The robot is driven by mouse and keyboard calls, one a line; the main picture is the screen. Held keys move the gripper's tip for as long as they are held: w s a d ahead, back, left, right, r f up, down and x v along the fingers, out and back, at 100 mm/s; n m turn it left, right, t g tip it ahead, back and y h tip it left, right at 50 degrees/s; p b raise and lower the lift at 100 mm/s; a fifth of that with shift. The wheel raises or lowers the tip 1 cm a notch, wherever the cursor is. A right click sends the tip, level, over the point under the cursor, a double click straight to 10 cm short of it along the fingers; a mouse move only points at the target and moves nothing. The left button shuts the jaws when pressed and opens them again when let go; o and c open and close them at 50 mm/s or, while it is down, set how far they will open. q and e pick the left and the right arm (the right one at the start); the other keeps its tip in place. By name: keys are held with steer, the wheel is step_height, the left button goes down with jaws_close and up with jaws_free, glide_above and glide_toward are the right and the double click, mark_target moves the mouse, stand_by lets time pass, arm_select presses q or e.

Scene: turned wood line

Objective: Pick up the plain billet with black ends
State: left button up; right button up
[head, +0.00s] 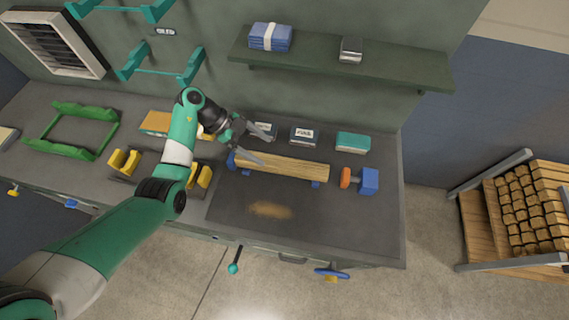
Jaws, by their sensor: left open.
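A long plain wooden billet (285,167) lies across blue supports on the dark bench mat. Its left end is near a blue block and partly behind my gripper, so I cannot tell the end colour. Its right end stops short of an orange and blue piece (366,180); no black shows clearly there. My left gripper (258,145) is open and empty, with its fingers spread just above and behind the billet's left part. I cannot tell whether it touches the billet. My right gripper is out of view.
Small boxes, including a teal one (353,142), stand behind the billet. Yellow cradles (124,162) and a green frame (72,130) are at left. A shelf (340,68) overhangs the back. A rack of stacked wood (530,212) stands at right. The front mat is clear except for a brown patch.

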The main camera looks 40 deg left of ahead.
mark_target(280, 162)
arm_select(q)
steer(key=b+x, duration=0.1)
steer(key=x, duration=0.2)
steer(key=shift+d+f, duration=0.15)
steer(key=shift+f, duration=0.2)
steer(key=shift+w+d+f, duration=0.15)
steer(key=shift+w+d, duration=0.1)
steer(key=shift+d, duration=0.05)
steer(key=b+x, duration=0.2)
steer(key=x, duration=0.3)
steer(key=shift+s+f, duration=0.1)
steer(key=shift+s, duration=0.05)
steer(key=shift+d, duration=0.1)
jaws_close()
